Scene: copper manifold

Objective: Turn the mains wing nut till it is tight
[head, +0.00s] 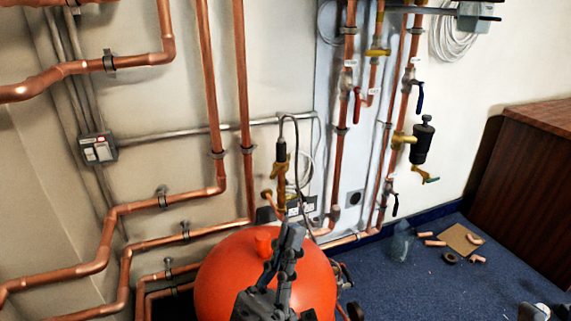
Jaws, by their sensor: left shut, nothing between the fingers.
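I cannot pick out the mains wing nut for certain at this size. A brass valve fitting (281,170) with a black cable on top stands on the pipework behind the orange tank. Another brass fitting (401,138) joins a black cylinder (422,141) to the right-hand copper pipe. My left gripper (293,230) is in front of the orange tank (222,277), pointing up, shut and empty. In the picture its fingertips are just below the brass valve fitting; I cannot tell the gap in depth.
Copper pipes (210,90) run along the wall. Red (357,104) and blue (420,96) valve levers stick out at the upper right. Pipe offcuts (435,243) and a brown board (460,240) lie on the blue floor (430,285). A wooden cabinet (525,190) stands at right.

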